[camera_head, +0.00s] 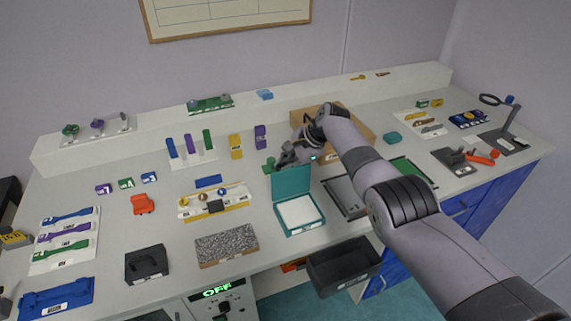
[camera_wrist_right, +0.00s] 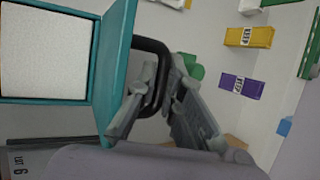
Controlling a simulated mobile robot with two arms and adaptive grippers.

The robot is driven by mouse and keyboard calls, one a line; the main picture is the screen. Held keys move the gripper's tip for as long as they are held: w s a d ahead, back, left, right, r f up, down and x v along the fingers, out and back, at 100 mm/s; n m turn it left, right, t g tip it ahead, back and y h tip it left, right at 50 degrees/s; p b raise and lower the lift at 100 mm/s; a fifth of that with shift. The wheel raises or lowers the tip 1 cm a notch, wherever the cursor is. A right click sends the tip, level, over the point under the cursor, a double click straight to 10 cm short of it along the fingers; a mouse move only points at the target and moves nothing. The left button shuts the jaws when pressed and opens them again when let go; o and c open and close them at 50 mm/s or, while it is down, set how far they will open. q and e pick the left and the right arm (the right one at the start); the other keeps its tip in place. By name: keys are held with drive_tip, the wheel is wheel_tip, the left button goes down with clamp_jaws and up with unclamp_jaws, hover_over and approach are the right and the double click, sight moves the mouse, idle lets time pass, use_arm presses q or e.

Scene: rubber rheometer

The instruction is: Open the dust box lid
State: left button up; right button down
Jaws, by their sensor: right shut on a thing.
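The dust box (camera_head: 301,230) appears to be the teal box at the table's front middle, with a white inside. Its teal lid (camera_head: 291,181) stands up steeply at the back edge, so the box is open. The wrist view shows the lid (camera_wrist_right: 118,55) with a black loop handle (camera_wrist_right: 163,62) on its outer face. My right gripper (camera_head: 284,160) is behind the raised lid. In the wrist view my right gripper (camera_wrist_right: 155,105) has its fingers shut on the handle. The lid hides part of the fingers in the head view. My left gripper is not in view.
A grey-framed tray (camera_head: 345,209) lies just right of the box, and a speckled mat (camera_head: 226,248) lies to its left. A cardboard box (camera_head: 359,127) stands behind my right arm. Small green (camera_head: 269,166), purple (camera_head: 260,136) and yellow (camera_head: 236,146) blocks stand behind the lid.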

drive_tip(key=shift+w+a, duration=0.1)
drive_tip(key=shift+w, duration=0.05)
drive_tip(key=c, duration=2.1)
unclamp_jaws()
drive_tip(key=o, duration=0.4)
drive_tip(key=shift+w+f, duration=0.1)
drive_tip(key=shift+f, duration=0.2)
drive_tip(key=shift+w, duration=0.1)
drive_tip(key=shift+v, duration=5.9)
